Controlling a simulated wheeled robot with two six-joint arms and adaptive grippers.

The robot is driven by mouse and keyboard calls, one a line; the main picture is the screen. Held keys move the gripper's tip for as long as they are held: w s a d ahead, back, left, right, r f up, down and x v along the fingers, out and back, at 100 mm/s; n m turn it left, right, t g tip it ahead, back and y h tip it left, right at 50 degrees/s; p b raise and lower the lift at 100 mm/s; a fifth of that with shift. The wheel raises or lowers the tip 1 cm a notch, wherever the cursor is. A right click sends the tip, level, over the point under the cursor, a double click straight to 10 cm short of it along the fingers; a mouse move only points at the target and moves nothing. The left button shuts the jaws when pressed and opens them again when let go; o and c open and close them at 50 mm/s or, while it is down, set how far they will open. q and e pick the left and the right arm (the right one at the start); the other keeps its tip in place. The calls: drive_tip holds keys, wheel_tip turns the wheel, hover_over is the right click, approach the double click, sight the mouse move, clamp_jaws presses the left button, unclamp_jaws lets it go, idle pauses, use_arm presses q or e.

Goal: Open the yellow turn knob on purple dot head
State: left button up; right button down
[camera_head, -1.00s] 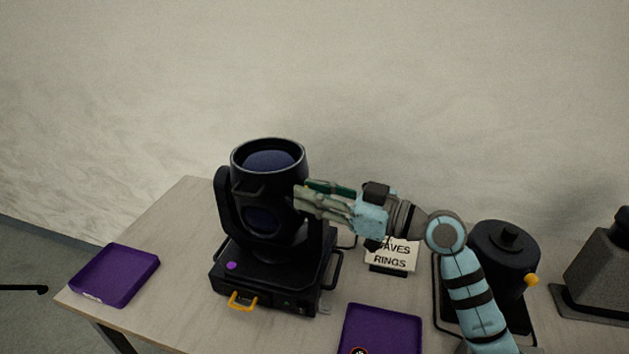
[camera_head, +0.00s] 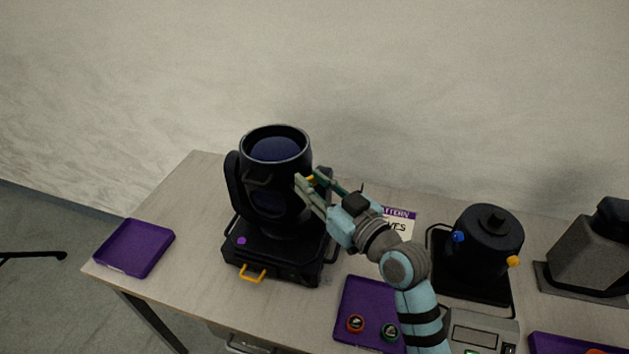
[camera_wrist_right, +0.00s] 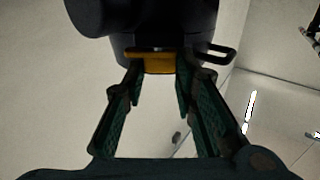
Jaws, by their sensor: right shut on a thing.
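The purple dot head (camera_head: 272,190) is a black moving-head light standing upright on the table, with a purple dot (camera_head: 241,240) on its base. The yellow turn knob (camera_head: 310,178) shows as a small yellow bit on the right side of the head, largely hidden by my fingers. My right gripper (camera_head: 308,188) reaches it from the lower right and is shut on it. In the right wrist view the yellow knob (camera_wrist_right: 160,62) lies against the black housing, between the tips of my right gripper's green-padded fingers (camera_wrist_right: 158,85). My left gripper is not in view.
A purple tray (camera_head: 135,248) is at the left. Another purple tray (camera_head: 362,300) holds red and green ringed items at the front. A sign (camera_head: 402,226) is partly behind my arm. A black can with blue and yellow knobs (camera_head: 482,245) and a grey device (camera_head: 590,250) stand right.

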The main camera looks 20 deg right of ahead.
drive_tip(key=c, duration=1.3)
unclamp_jaws()
drive_tip(key=v, duration=1.2)
drive_tip(key=shift+f, duration=0.1)
